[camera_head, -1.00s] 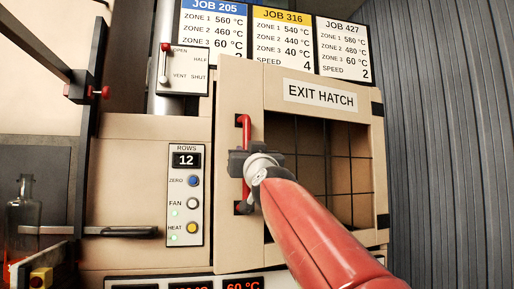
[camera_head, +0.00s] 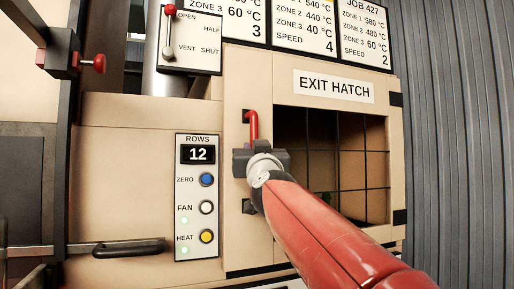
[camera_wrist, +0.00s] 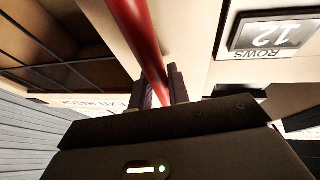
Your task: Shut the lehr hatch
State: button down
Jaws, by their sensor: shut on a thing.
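The exit hatch (camera_head: 236,115) is a beige door with a dark gridded window, an EXIT HATCH label and dark hinges at its right edge. It looks nearly flush with the front of the lehr; I cannot tell if a small gap is left at its left edge. Its upright red handle (camera_head: 252,125) is on the left side. My gripper (camera_head: 261,163) is shut around the handle and hides its lower middle. In the wrist view the red bar (camera_wrist: 137,38) runs between the two fingers (camera_wrist: 161,88).
A ROWS panel (camera_head: 198,198) with buttons is left of the hatch. A red-knobbed lever panel (camera_head: 188,45) is above it. A dark bar handle (camera_head: 130,248) sticks out at lower left. A corrugated grey wall (camera_head: 455,150) stands at the right.

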jog(key=shift+w+a, duration=0.25)
jog(key=shift+w, duration=0.1)
jog(key=shift+f, duration=0.1)
jog(key=c, duration=1.6)
grip_release()
jog(key=shift+w+a+f, duration=0.1)
jog(key=shift+w, duration=0.1)
jog(key=shift+s, duration=0.1)
jog(key=b+v, duration=0.1)
jog(key=v, duration=0.6)
jog(key=shift+s, duration=0.35)
jog(key=shift+f, duration=0.15)
